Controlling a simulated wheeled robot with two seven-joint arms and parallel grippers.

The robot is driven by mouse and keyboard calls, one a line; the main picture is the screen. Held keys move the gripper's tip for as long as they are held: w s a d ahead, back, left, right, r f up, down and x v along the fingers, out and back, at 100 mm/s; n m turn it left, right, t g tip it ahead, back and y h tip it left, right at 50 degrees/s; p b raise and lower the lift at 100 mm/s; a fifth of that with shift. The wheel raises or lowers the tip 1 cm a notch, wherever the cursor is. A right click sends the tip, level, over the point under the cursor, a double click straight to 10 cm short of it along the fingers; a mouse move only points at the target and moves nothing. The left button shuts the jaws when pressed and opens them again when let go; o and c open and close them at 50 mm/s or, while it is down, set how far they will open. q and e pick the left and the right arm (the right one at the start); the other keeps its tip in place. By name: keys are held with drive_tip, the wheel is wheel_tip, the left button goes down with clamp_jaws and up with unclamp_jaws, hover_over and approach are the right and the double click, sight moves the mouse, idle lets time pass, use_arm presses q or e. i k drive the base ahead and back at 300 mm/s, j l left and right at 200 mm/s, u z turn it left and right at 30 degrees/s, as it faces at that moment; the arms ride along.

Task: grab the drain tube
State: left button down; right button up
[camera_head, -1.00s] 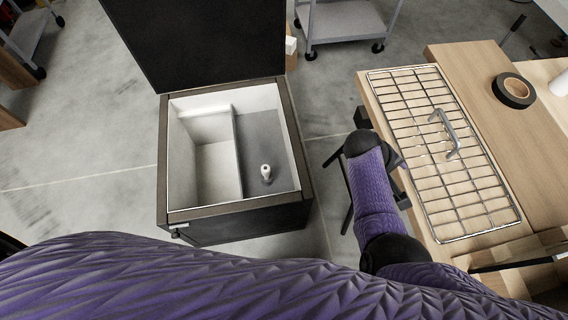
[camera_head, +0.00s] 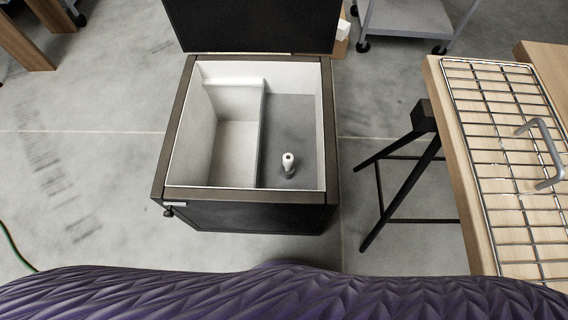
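A small white upright tube (camera_head: 288,163), which looks like the drain tube, stands on the grey floor of the right compartment inside an open box. The box (camera_head: 174,135) has dark outer walls, a white lining and a raised black lid (camera_head: 250,25) at its back. A divider splits the inside into a white left part and a grey right part. Neither of my grippers is in view. Only my purple padded body or arm covering shows along the bottom edge.
A wooden table (camera_head: 500,235) on black trestle legs stands at the right. A wire rack (camera_head: 505,150) with a grey handle (camera_head: 541,150) lies on it. A grey cart (camera_head: 405,18) is behind. A green cable (camera_head: 14,245) lies at the left.

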sight(289, 159)
drive_tip(key=j+z, duration=0.15)
drive_tip(key=j, duration=0.25)
drive_tip(key=k+j+z, duration=0.1)
drive_tip(key=j, duration=0.3)
drive_tip(key=k+j+z, duration=0.15)
drive_tip(key=j, duration=0.25)
drive_tip(key=k+j+z, duration=0.1)
drive_tip(key=j, duration=0.25)
drive_tip(key=k+j+z, duration=0.15)
drive_tip(key=j, duration=0.25)
drive_tip(key=k+j+z, duration=0.1)
drive_tip(key=j, duration=0.25)
drive_tip(key=j+z, duration=0.2)
drive_tip(key=j, duration=0.4)
drive_tip(key=j+z, duration=0.25)
drive_tip(key=j, duration=0.35)
drive_tip(key=k+j+z, duration=0.2)
drive_tip(key=j, duration=0.4)
drive_tip(key=i+j+z, duration=0.15)
drive_tip(key=j, duration=0.2)
drive_tip(key=i+j+z, duration=0.15)
drive_tip(key=i+j, duration=0.15)
drive_tip(key=i+j+z, duration=0.15)
drive_tip(key=j, duration=0.3)
drive_tip(key=i+j+z, duration=0.1)
drive_tip(key=j, duration=0.3)
drive_tip(key=i+j+z, duration=0.2)
drive_tip(key=i+j, duration=0.1)
drive_tip(key=i, duration=0.05)
